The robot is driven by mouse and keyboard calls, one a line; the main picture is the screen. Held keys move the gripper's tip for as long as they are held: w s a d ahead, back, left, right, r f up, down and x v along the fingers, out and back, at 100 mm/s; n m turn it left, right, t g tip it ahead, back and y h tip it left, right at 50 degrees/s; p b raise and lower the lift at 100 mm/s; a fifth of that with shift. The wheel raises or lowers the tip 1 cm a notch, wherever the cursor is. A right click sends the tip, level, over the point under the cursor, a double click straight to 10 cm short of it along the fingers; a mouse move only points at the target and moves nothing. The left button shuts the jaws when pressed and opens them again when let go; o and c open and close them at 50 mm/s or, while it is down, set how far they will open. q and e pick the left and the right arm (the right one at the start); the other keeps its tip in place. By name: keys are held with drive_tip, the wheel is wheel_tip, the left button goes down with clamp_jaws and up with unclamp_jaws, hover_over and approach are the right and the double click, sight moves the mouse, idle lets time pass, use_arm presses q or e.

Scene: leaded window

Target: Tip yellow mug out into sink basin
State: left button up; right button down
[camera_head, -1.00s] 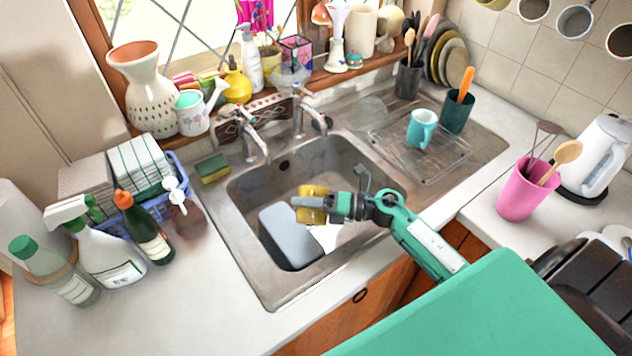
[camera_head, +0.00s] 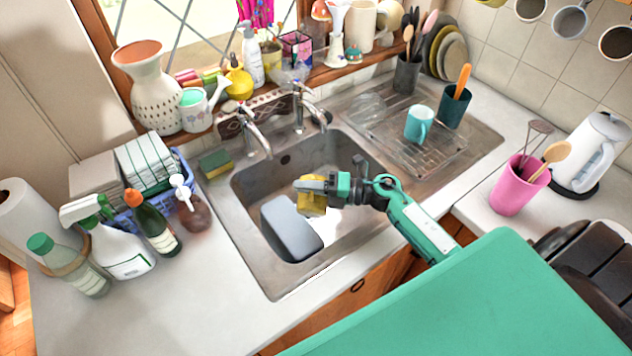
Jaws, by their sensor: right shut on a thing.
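The yellow mug (camera_head: 311,206) is in the head view, above the sink basin (camera_head: 352,226). My right gripper (camera_head: 316,186) is shut on the mug, with its arm reaching in from the lower right. The gripper covers the mug's upper part, so I cannot see its opening or contents. The mug looks slightly tilted. A grey rounded rectangular thing (camera_head: 291,229) lies in the basin below and to the left of the mug. A white patch shows beside it on the basin floor. My left gripper is not in view.
Two taps (camera_head: 255,135) stand behind the basin. A yellow-green sponge (camera_head: 215,163) lies at its back left corner. A turquoise mug (camera_head: 418,124) stands on the drainer to the right. Bottles (camera_head: 155,230) crowd the left counter. The front counter is clear.

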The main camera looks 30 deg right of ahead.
sight(308, 177)
drive_tip(key=shift+w+d+r+m+p, duration=0.3)
drive_tip(key=shift+w+m+p, duration=0.05)
drive_tip(key=shift+w+p, duration=0.1)
drive_tip(key=shift+w+d+r+m+p, duration=0.3)
drive_tip(key=shift+w+m+p, duration=0.05)
drive_tip(key=shift+w+p, duration=0.1)
drive_tip(key=shift+w+d+m, duration=0.1)
drive_tip(key=shift+w+m, duration=0.05)
drive_tip(key=shift+m, duration=0.15)
drive_tip(key=shift+w+d+r+m+p, duration=0.3)
drive_tip(key=shift+w+m+p, duration=0.15)
drive_tip(key=shift+m+p, duration=0.15)
drive_tip(key=shift+w+d+r+m+p, duration=0.2)
drive_tip(key=shift+w+d+m+p, duration=0.1)
drive_tip(key=shift+w+m+p, duration=0.25)
